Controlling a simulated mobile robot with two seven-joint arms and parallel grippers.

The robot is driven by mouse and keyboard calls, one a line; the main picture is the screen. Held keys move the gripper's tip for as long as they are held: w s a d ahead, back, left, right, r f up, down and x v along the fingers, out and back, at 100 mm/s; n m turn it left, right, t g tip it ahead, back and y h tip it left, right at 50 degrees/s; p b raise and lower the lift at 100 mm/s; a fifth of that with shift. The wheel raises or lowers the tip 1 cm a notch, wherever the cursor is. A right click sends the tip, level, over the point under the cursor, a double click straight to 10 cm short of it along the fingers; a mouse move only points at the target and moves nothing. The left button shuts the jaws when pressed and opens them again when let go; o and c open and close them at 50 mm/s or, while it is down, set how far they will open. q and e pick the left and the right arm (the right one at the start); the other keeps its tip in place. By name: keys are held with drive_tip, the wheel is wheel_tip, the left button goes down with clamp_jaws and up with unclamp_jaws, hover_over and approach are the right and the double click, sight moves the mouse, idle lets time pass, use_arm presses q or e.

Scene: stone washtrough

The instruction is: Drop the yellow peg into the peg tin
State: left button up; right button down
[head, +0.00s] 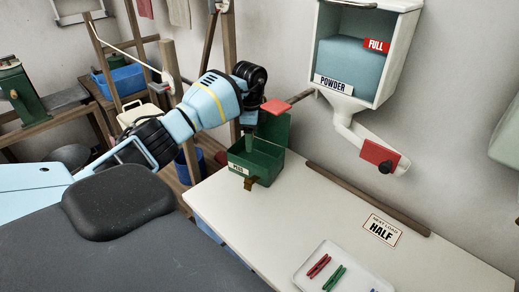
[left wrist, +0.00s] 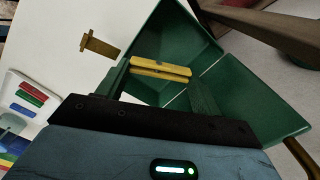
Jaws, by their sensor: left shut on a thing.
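The peg tin (head: 262,172) is a green box with its lid standing open, at the left end of the pale top in the head view. Its green wall (left wrist: 170,32) also shows in the left wrist view. My left gripper (head: 250,143) points down over the tin's opening. In the left wrist view, the yellow peg (left wrist: 160,68) lies crosswise between the fingers of my left gripper (left wrist: 162,88), which is shut on it. The peg appears over the tin's inside; its height is hard to tell. The head view does not show the peg clearly. My right gripper is out of view.
A white tray (head: 305,277) with a red peg (head: 319,265) and a green peg (head: 334,277) stands at the front right. A "HALF" card (head: 382,230) lies near a wooden strip (head: 365,198). The powder dispenser (head: 362,60) hangs on the wall behind. The middle top is clear.

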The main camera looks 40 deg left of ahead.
use_arm(q)
drive_tip(key=shift+f+b, duration=0.4)
drive_tip(key=shift+f, duration=1.05)
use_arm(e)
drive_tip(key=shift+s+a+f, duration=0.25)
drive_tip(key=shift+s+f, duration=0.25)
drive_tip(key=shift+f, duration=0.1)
use_arm(q)
drive_tip(key=shift+r, duration=0.1)
drive_tip(key=o, duration=1)
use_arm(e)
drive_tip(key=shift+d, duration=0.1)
use_arm(q)
drive_tip(key=shift+r, duration=0.55)
wheel_tip(320, 180, up, 5)
drive_tip(key=shift+r, duration=0.85)
